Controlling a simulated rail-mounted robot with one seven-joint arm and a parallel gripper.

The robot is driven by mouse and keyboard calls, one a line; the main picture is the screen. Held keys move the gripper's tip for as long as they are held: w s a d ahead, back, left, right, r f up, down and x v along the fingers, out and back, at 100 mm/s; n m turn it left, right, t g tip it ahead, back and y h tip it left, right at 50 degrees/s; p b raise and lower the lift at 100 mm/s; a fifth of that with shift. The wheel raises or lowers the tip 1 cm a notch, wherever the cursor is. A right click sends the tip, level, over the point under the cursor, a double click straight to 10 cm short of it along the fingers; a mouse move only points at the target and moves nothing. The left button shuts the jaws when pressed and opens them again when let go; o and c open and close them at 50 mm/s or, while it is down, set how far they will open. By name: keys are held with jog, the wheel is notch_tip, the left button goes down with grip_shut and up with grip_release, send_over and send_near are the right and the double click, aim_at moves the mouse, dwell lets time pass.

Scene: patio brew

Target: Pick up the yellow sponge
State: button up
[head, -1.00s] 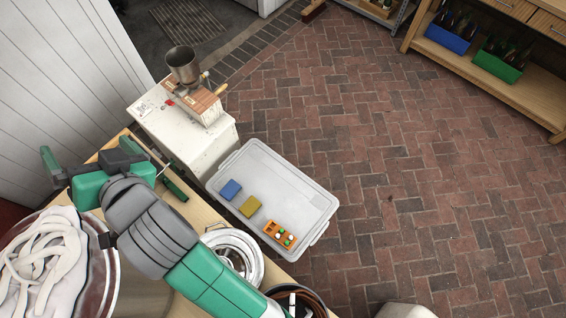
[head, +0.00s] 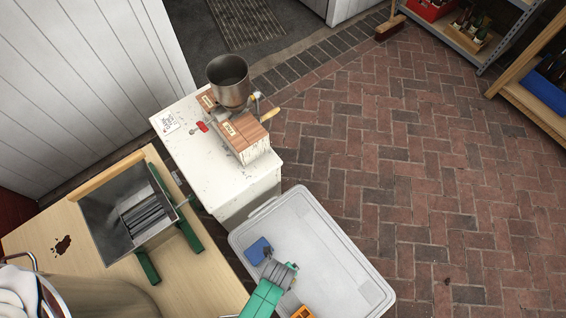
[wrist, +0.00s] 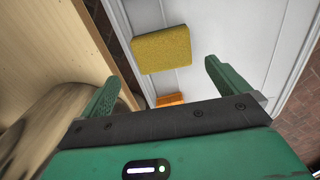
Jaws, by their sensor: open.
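The yellow sponge (wrist: 161,50) lies flat in the pale grey tray (wrist: 225,35) in the wrist view. My gripper (wrist: 161,71) is open and empty, its two green fingers spread wide. The sponge appears between and just beyond the fingertips; the height gap is hard to judge. In the head view my arm hangs over the tray (head: 345,255) and hides the yellow sponge.
A blue sponge (head: 258,250) and an orange block (head: 302,312) share the tray. A wooden worktable (head: 70,205) with a metal hopper (head: 130,215) stands left. A white cabinet (head: 215,175) carries a grain mill (head: 240,130). Brick floor lies clear to the right.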

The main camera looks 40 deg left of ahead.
jog(key=shift+d+f, duration=0.25)
notch_tip(320, 180, down, 2)
jog(key=shift+f+b, duration=0.1)
jog(key=shift+b, duration=0.65)
notch_tip(320, 180, down, 5)
jog(key=b, duration=0.3)
jog(key=shift+w+a, duration=0.1)
jog(key=shift+c, duration=0.2)
jog(key=c, duration=0.8)
